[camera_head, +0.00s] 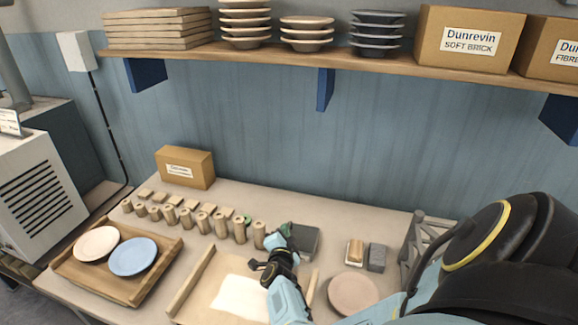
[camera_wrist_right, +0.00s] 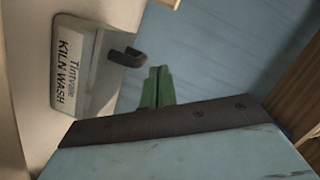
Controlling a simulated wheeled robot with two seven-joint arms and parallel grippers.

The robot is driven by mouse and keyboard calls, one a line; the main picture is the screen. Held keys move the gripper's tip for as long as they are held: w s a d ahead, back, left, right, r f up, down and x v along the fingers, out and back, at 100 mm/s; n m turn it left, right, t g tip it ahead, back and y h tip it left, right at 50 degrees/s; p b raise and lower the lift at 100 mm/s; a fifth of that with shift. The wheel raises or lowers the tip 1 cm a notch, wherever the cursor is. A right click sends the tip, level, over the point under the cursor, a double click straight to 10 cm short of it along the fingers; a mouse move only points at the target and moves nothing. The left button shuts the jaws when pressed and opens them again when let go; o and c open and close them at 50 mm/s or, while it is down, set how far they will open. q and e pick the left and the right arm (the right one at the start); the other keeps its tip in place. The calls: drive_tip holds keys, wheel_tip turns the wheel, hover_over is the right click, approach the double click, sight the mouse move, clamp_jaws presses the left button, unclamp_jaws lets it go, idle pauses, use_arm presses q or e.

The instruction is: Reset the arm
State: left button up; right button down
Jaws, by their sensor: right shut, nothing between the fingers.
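My right arm reaches in from the lower right and hides part of the table. My left gripper is not in view.
A wooden tray (camera_head: 70,268) holds a pink plate (camera_head: 97,244) and a blue plate (camera_head: 133,257). Several short wooden cylinders (camera_head: 203,223) stand in a row. A round plate (camera_head: 353,294) and two small blocks (camera_head: 366,254) lie right. A loaded shelf (camera_head: 290,60) hangs above.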

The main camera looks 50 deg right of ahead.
drive_tip(key=p+v, duration=0.2)
drive_tip(key=v, duration=0.4)
drive_tip(key=shift+w+a+r, duration=0.25)
drive_tip(key=shift+w+r, duration=0.1)
drive_tip(key=shift+r, duration=0.05)
